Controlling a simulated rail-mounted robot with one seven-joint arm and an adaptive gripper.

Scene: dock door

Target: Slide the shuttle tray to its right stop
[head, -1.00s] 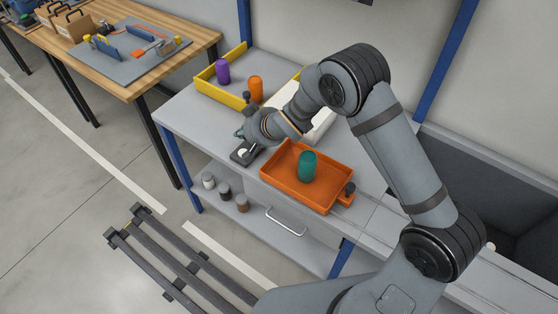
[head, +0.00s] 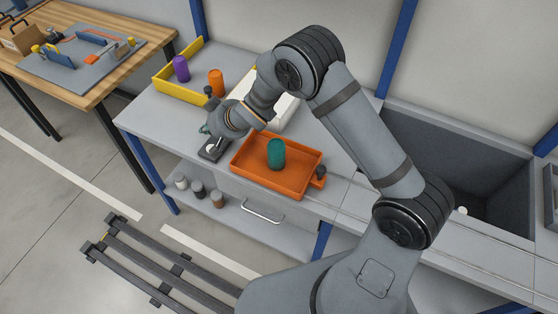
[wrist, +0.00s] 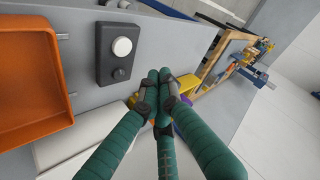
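The shuttle tray (head: 290,187) is a shallow orange tray on the bench, in the middle of the head view, with a dark knob (head: 320,173) at its right end. A green cylinder (head: 277,154) stands upright in it. In the wrist view part of the tray (wrist: 66,80) shows at the left edge. My gripper (wrist: 162,75) has its green fingers drawn together at the tips, with nothing seen between them. In the head view my gripper (head: 206,130) is left of the tray, by a dark button box (head: 209,155), apart from the tray. The wrist partly hides it.
Rails (head: 375,217) run along the bench front to the right of the tray; that stretch looks clear. A yellow bin (head: 170,92) with a purple and an orange cylinder stands behind left. A white box (head: 285,113) is behind the tray. A grey bin (head: 440,150) is at right.

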